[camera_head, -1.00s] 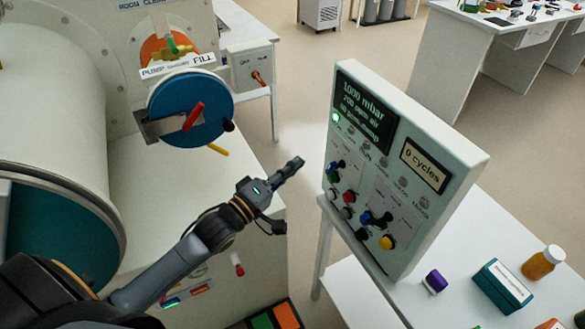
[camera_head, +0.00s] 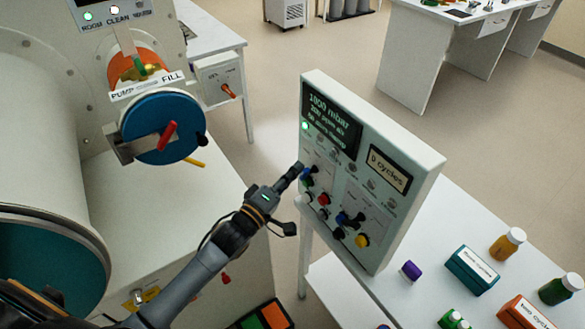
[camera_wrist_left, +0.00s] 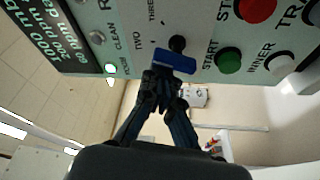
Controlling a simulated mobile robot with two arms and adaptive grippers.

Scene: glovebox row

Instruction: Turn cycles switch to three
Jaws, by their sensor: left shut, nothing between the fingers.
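The control panel (camera_head: 372,165) stands upright on the white table, its small display (camera_head: 388,168) reading "0 cycles". The cycles switch (camera_head: 307,174), a blue-handled knob, is near its left edge. In the left wrist view the switch (camera_wrist_left: 174,60) has a blue bar and a black ball end, with the labels "TWO" and "THREE" beside it. I cannot tell which label it points to. My left gripper (camera_head: 296,170) is shut and empty, its fingertips (camera_wrist_left: 165,80) right at the blue bar; contact is unclear. My right gripper is not in view.
Green (camera_wrist_left: 229,60) and red (camera_wrist_left: 256,8) buttons sit close beside the switch. A second blue switch (camera_head: 350,218) and a yellow button (camera_head: 362,240) are lower right. Bottles and boxes (camera_head: 470,270) are on the table. The glovebox (camera_head: 60,130) is at left.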

